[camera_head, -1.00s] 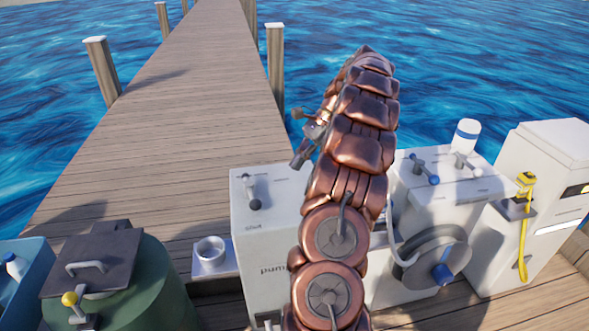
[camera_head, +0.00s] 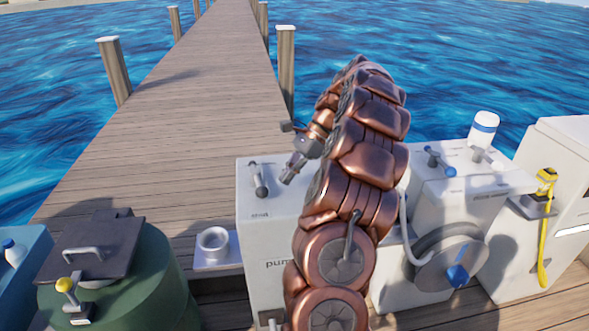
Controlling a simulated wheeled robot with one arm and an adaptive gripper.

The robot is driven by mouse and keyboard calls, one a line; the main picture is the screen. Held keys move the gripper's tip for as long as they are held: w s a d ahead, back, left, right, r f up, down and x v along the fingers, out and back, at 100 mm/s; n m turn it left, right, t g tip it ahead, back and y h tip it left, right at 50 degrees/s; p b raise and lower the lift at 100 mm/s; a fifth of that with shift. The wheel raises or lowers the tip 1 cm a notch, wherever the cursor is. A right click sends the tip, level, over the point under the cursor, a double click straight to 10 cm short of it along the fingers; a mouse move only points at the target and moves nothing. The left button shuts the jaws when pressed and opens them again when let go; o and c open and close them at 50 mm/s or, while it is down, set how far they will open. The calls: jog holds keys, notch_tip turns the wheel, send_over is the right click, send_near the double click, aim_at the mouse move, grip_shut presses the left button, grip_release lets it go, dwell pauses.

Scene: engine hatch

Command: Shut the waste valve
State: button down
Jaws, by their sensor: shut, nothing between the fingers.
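Which handle is the waste valve I cannot tell, as the small labels are unreadable. A short grey lever with a dark knob (camera_head: 260,182) sits on top of the white pump box (camera_head: 265,225), left of my arm. My gripper (camera_head: 289,171) is shut and empty, pointing down just right of that lever in the picture; the gap in depth is unclear. On the white unit to the right are a blue-tipped lever (camera_head: 440,163) and a grey lever (camera_head: 487,156). A round wheel with a blue handle (camera_head: 457,275) is on that unit's front. My arm hides part of both boxes.
A green drum (camera_head: 150,285) with a dark hatch lid (camera_head: 92,249) and a yellow-knobbed lever (camera_head: 66,286) stands at left. A white cup (camera_head: 213,243) sits beside the pump box. A white-and-blue bottle (camera_head: 483,130) and a yellow strap (camera_head: 544,225) are at right.

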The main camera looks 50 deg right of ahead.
aim_at(257, 179)
jog(key=shift+w+a+f, duration=0.15)
jog(key=shift+w+a, duration=0.15)
jog(key=shift+a, duration=0.55)
jog(key=shift+w+a+f, duration=0.15)
jog(key=shift+w+a, duration=0.1)
jog(key=shift+a, duration=0.55)
